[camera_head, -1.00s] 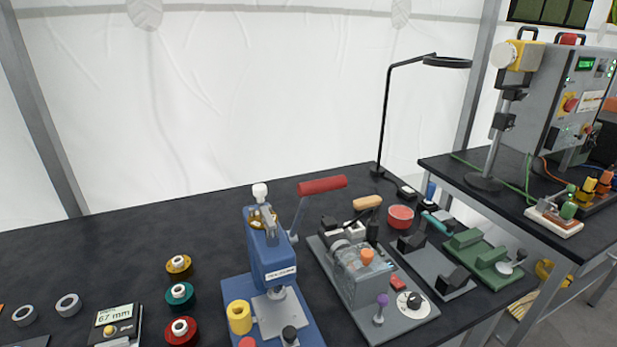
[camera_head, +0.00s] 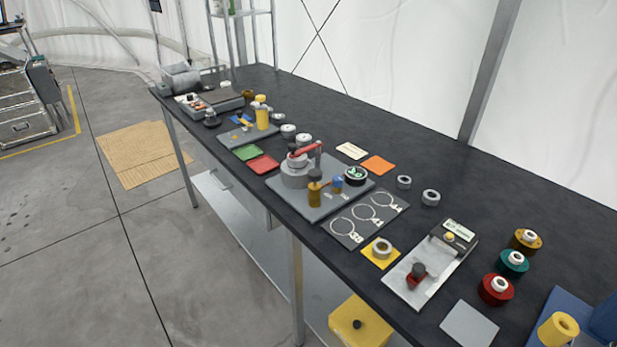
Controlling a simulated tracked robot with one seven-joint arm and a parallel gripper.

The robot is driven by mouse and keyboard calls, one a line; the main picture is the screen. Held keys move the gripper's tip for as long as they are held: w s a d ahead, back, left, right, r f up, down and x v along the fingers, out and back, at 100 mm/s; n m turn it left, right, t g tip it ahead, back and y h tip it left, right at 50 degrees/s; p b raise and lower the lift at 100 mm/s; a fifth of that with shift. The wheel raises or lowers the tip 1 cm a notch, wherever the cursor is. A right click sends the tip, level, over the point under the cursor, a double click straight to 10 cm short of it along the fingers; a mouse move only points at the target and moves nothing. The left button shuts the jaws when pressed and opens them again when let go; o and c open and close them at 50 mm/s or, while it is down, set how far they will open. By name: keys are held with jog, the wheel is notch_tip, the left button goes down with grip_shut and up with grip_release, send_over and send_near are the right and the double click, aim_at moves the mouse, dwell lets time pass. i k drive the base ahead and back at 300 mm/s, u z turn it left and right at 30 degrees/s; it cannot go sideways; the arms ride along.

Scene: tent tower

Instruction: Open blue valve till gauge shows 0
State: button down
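A small blue part (camera_head: 337,184), likely the blue valve, stands on a grey base plate (camera_head: 300,207) on the dark workbench, near the middle of the view. Just right of it is a round black-rimmed dial (camera_head: 356,175) with green marks, likely the gauge; its reading is too small to tell. On the same plate stand a grey round body (camera_head: 296,174) with a red lever (camera_head: 305,149) and a brass cylinder with a dark top (camera_head: 315,190). My gripper is not in view.
The long bench (camera_head: 460,190) carries a card with numbered rings (camera_head: 365,218), a light grey digital device (camera_head: 430,265) and coloured rings at right. Open floor (camera_head: 90,270) is at left; a yellow box (camera_head: 357,322) is below.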

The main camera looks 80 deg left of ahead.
aim_at(337, 180)
jog(key=u, duration=0.3)
jog(key=i, duration=0.15)
jog(key=u, duration=2.6)
jog(key=k, duration=0.9)
jog(key=u, duration=0.15)
jog(key=i, duration=0.9)
jog(key=z, duration=0.25)
jog(key=k, duration=0.25)
jog(key=u, duration=0.1)
